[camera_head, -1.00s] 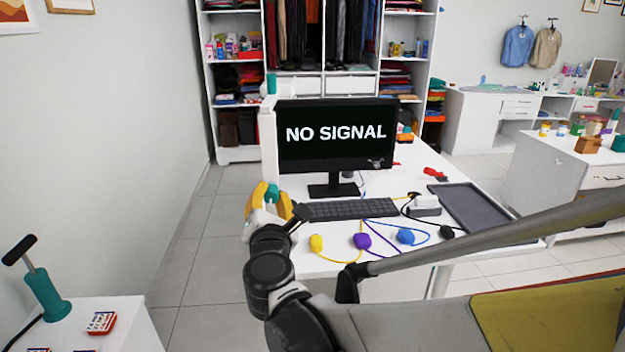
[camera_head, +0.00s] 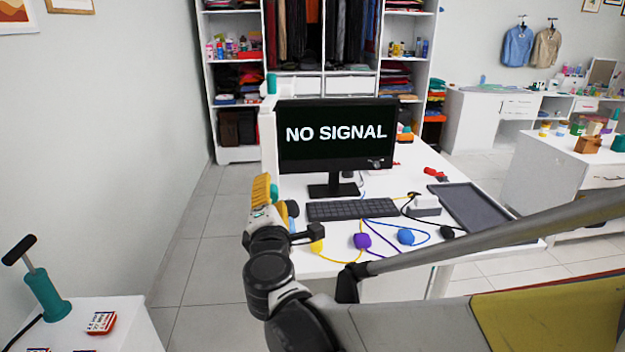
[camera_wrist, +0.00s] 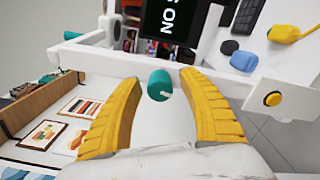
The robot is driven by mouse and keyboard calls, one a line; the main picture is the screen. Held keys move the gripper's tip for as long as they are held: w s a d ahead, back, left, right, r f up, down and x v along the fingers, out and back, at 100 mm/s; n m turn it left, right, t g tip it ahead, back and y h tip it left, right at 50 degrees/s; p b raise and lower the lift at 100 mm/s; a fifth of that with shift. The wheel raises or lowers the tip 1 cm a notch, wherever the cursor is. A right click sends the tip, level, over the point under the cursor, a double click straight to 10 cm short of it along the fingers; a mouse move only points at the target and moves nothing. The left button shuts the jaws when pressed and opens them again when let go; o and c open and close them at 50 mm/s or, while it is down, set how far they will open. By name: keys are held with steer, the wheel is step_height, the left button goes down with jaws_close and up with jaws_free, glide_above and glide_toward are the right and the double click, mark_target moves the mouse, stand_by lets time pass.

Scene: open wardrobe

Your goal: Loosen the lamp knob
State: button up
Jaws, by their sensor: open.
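A teal knob (camera_wrist: 159,86) with a small grey pin shows in the wrist view, on a white arm structure (camera_wrist: 105,66). My gripper (camera_wrist: 158,79) has its two yellow fingers apart, one on each side of the knob, with visible gaps; I see no clear contact. Another teal piece (camera_head: 272,83) tops the white upright (camera_head: 266,135) left of the monitor.
A side table (camera_head: 130,325) stands at lower left. The floor between is clear.

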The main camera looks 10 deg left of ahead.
steer(key=m, duration=0.5)
steer(key=shift+m, duration=0.4)
steer(key=m, duration=0.4)
steer(key=shift+m, duration=0.4)
steer(key=shift+c, duration=0.5)
jaws_close()
steer(key=n, duration=0.5)
steer(key=shift+n, duration=0.3)
steer(key=n, duration=0.3)
steer(key=shift+n, duration=0.4)
steer(key=n, duration=0.3)
steer(key=shift+n, duration=0.3)
steer(key=n, duration=0.4)
